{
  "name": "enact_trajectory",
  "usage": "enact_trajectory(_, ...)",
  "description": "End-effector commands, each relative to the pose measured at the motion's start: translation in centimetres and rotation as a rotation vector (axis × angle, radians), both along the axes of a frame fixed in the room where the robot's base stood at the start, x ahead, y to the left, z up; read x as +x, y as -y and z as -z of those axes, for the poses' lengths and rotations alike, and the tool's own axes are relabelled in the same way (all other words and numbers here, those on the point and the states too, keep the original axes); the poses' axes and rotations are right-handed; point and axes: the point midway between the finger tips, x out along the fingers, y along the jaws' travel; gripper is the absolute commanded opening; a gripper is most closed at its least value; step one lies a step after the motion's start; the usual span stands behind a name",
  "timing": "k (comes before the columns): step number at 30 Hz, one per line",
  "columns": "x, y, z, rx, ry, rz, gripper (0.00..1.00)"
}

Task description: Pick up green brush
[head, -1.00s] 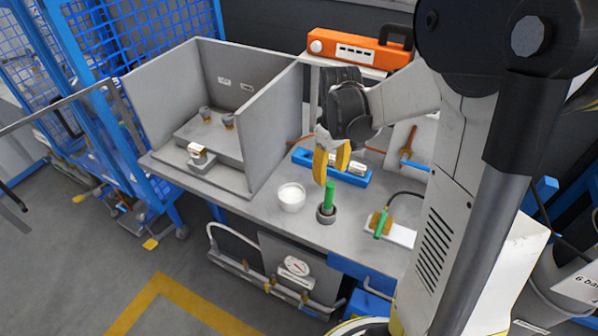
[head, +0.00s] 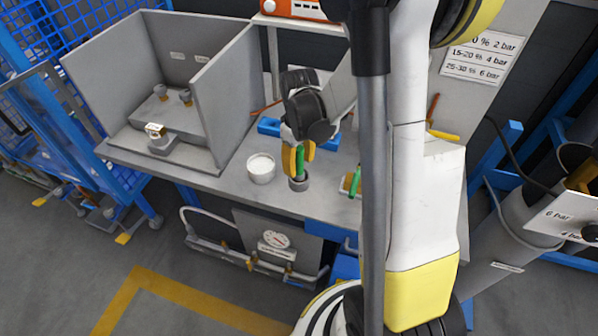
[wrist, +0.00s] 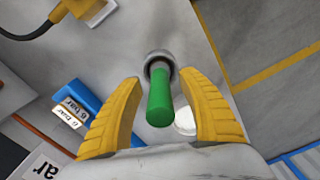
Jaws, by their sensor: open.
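A green cylindrical handle, taken as the green brush (head: 300,158), stands upright in a round grey holder (head: 299,184) on the bench. In the wrist view the green handle (wrist: 159,104) points toward the camera and its lower end is hidden inside the holder (wrist: 157,62). My gripper (head: 298,160) has yellow fingers and is open. Its fingers are on either side of the handle; in the wrist view (wrist: 158,82) a gap shows on both sides. Another small green-handled item (head: 350,184) lies to the right, partly hidden by my arm.
A white bowl (head: 261,169) stands just left of the holder. A grey partitioned booth (head: 226,100) rises farther left. A blue block (wrist: 78,114) with "6 bar" labels lies behind the holder. The bench front edge is close to the holder.

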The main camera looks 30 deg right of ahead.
Motion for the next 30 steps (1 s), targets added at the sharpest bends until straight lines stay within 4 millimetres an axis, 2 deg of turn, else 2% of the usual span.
enact_trajectory(3,0.0,0.0,-0.1,0.0,0.0,0.0,0.47)
enact_trajectory(4,0.0,0.0,-0.1,0.0,0.0,0.0,0.42)
enact_trajectory(8,0.0,0.0,-0.1,0.0,0.0,0.0,0.03)
enact_trajectory(9,0.0,0.0,-0.1,0.0,0.0,0.0,0.0)
enact_trajectory(20,0.0,0.0,-0.5,0.0,0.0,0.0,0.0)
enact_trajectory(23,0.0,0.0,-1.3,0.0,0.0,0.0,0.0)
enact_trajectory(29,0.0,0.0,-4.8,0.0,0.0,0.0,0.0)
enact_trajectory(30,-0.4,0.9,-5.1,0.0,0.0,0.004,0.0)
